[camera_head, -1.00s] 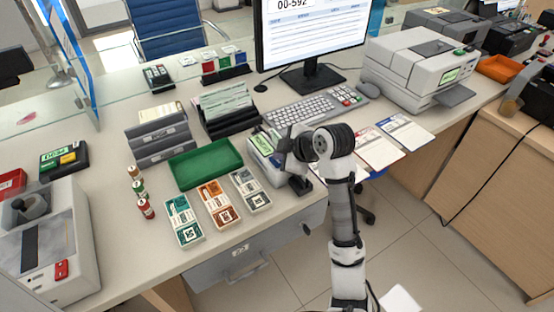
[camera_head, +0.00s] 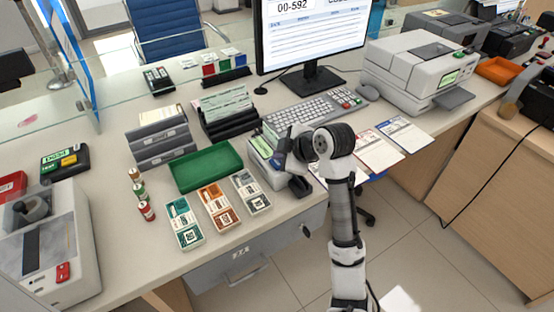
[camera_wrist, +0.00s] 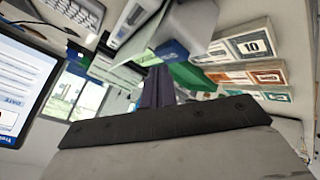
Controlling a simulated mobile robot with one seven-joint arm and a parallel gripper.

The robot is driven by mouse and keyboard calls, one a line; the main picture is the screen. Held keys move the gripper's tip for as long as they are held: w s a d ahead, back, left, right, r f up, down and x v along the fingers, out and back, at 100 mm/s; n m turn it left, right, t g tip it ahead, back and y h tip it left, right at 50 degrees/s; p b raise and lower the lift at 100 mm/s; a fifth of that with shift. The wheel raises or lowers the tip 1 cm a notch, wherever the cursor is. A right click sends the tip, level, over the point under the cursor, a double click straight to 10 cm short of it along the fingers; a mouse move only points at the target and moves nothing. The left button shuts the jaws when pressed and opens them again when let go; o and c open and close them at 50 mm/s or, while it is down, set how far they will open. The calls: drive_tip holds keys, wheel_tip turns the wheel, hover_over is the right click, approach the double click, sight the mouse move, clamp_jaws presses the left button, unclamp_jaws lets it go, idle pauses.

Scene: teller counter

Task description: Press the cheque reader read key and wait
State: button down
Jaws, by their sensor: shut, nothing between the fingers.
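The cheque reader (camera_head: 260,147) is a small white device with a green-lit display, on the counter right of the green tray. My gripper hides much of it, and I cannot make out the read key. My gripper (camera_head: 278,161) is at the reader's right side, low over it, with its fingers together and empty. In the wrist view the dark closed fingers (camera_wrist: 157,86) point toward a white and grey body, apparently the reader (camera_wrist: 174,32). I cannot tell whether the fingertips touch it.
The green tray (camera_head: 206,167) and banded note stacks (camera_head: 219,205) lie left of the reader. The keyboard (camera_head: 302,110) and monitor (camera_head: 312,40) stand behind it. A printer (camera_head: 420,70) and paper forms (camera_head: 378,150) are to the right. The counter's front edge is close.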

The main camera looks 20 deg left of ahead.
sight(279, 164)
drive_tip(key=shift+r, duration=0.25)
wheel_tip(279, 164, up, 5)
drive_tip(key=p, duration=0.3)
drive_tip(key=shift+p, duration=0.4)
drive_tip(key=shift+a, duration=0.1)
idle(0.5)
